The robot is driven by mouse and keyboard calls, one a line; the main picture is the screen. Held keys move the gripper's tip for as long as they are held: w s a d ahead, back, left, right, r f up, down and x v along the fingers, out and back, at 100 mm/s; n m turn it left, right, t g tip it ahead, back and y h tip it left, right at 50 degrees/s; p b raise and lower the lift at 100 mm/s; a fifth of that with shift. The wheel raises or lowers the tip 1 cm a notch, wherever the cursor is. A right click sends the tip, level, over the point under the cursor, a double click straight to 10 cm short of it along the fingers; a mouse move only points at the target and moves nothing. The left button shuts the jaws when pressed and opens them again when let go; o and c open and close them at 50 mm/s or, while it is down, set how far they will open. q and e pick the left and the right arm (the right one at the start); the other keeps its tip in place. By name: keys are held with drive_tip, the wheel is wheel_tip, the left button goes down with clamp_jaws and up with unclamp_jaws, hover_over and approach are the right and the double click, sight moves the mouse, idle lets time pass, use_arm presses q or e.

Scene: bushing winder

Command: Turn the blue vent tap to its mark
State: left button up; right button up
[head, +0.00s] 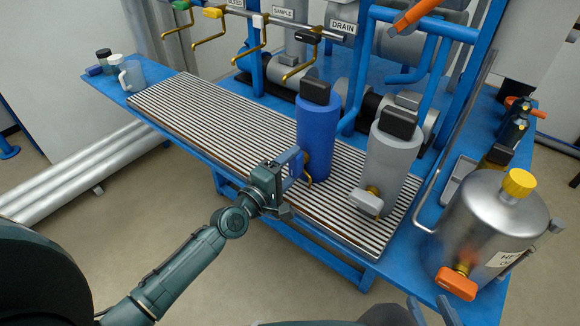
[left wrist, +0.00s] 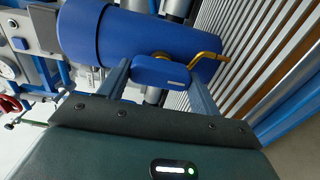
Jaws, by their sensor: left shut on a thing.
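The blue vent tap belongs to the upright blue cylinder (head: 318,130) with a black cap, standing on the slatted rack. Its blue handle (left wrist: 160,72) shows in the left wrist view between my two left fingers, with a brass spout (left wrist: 208,56) beside it. My left gripper (head: 293,165) is shut on this handle, at the near left side of the cylinder. In the head view the fingers mostly cover the handle, and the brass spout (head: 308,172) shows just right of them. I cannot make out the mark. Dark parts at the bottom edge may be my right gripper.
A grey cylinder (head: 388,150) with a pale tap handle (head: 367,202) stands right of the blue one. A steel tank (head: 488,225) with an orange handle stands at the right. The rack's left part (head: 200,115) is clear. Pipes and coloured valves line the back.

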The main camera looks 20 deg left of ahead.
use_arm(q)
drive_tip(key=o, duration=1)
drive_tip(key=v, duration=1.3)
drive_tip(key=shift+s, duration=0.1)
